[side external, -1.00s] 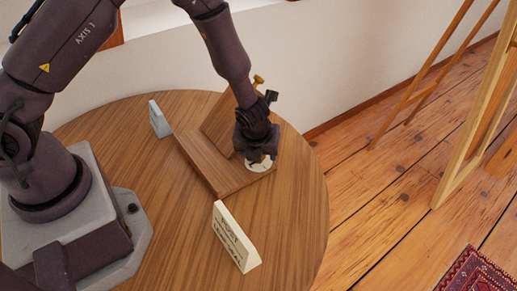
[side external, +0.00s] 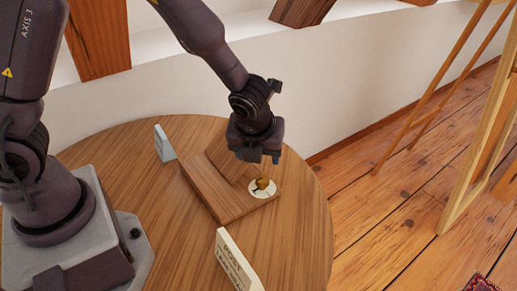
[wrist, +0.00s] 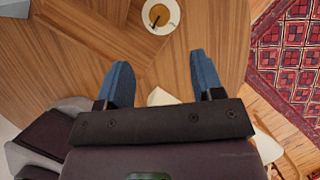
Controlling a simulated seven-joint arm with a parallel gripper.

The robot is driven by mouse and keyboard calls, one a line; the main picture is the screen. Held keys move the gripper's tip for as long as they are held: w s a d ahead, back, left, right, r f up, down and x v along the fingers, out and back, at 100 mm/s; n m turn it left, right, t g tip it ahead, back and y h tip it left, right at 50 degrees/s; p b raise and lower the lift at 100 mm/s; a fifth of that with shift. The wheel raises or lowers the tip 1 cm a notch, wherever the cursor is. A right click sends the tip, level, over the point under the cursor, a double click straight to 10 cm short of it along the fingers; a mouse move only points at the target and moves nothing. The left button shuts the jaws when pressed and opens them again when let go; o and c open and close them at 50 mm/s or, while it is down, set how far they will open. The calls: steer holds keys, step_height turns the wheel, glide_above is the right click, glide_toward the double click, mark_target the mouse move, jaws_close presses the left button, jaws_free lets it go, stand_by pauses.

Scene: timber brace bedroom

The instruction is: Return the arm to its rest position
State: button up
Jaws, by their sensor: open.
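My gripper (side external: 258,157) is open and empty above the wooden stand (side external: 222,205) on the round table. In the wrist view its two blue fingers (wrist: 160,68) are spread apart with nothing between them. A white disc (side external: 252,190) lies on the stand's flat base, with a small amber-brown round piece (side external: 263,183) on it. The disc (wrist: 149,22) and amber piece (wrist: 158,15) also show at the top of the wrist view, beyond the fingertips and apart from them. My gripper hides part of the stand's slanted board (side external: 222,158).
The round table (side external: 130,180) has a pale lettered sign (side external: 238,262) at the front and a light block (side external: 164,143) at the back left. A wooden easel (side external: 475,130) stands on the floor at right. A red rug (wrist: 290,50) lies beside the table. A white wall is behind.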

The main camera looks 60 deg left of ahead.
steer(key=shift+s+r, duration=0.1)
steer(key=shift+r, duration=0.15)
steer(key=s+a+r+n+t+h, duration=0.1)
steer(key=s+a+r+n, duration=0.2)
steer(key=s+r+n, duration=0.5)
steer(key=s+a+r+n+t+h, duration=0.1)
steer(key=s+r+n, duration=0.7)
steer(key=n, duration=1.1)
step_height(320, 180, up, 3)
steer(key=shift+s+a+r+h, duration=0.15)
steer(key=shift+s+a+h, duration=0.15)
steer(key=shift+a+h, duration=0.55)
